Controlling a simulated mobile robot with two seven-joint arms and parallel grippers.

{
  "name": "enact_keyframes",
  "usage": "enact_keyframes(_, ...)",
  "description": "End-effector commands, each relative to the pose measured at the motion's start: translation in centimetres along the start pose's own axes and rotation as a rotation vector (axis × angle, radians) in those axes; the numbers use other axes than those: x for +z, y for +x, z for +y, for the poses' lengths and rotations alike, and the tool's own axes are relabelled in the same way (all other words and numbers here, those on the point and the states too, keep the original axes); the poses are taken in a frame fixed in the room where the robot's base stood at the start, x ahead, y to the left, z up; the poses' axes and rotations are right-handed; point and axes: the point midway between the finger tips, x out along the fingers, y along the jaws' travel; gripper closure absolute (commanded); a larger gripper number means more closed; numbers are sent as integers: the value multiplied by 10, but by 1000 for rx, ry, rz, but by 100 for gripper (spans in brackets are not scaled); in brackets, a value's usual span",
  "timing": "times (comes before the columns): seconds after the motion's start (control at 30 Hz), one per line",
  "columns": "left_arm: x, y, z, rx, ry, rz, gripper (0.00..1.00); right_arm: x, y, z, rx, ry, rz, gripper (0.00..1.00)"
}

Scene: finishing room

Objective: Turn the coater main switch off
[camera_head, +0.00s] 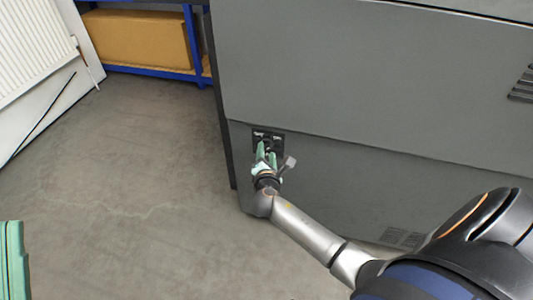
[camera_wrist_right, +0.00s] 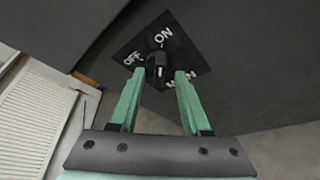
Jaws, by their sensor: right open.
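The coater main switch is a black rotary knob (camera_wrist_right: 156,66) on a dark square plate (camera_wrist_right: 182,48) with white ON, OFF and MAIN lettering. The plate (camera_head: 262,134) also shows in the head view, low on the grey coater cabinet. My right gripper (camera_wrist_right: 160,77) is open, its two green fingers on either side of the knob. I cannot tell whether they touch it. In the head view my right gripper (camera_head: 266,150) partly hides the switch. Which label the knob points to is unclear.
The grey coater cabinet (camera_head: 330,70) fills the right side. A blue shelf (camera_head: 150,71) with a brown box (camera_head: 140,38) stands at the back left. A white radiator (camera_head: 35,45) is at the far left. The floor between is clear.

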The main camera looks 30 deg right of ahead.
Motion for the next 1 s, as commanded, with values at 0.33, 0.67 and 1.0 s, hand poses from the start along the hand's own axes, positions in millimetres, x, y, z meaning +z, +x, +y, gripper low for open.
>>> enact_keyframes(0.33, -23, 1, 0, 8, 27, 96, 100, 0, 12, 0, 0, 1, 0, 52)
enact_keyframes(0.67, -23, 1, 0, 7, 27, 96, 100, 0, 12, 0, 0, 1, 0, 68)
enact_keyframes(1.0, -23, 1, 0, 7, 26, 95, 100, 0, 12, 0, 0, 1, 0, 100)
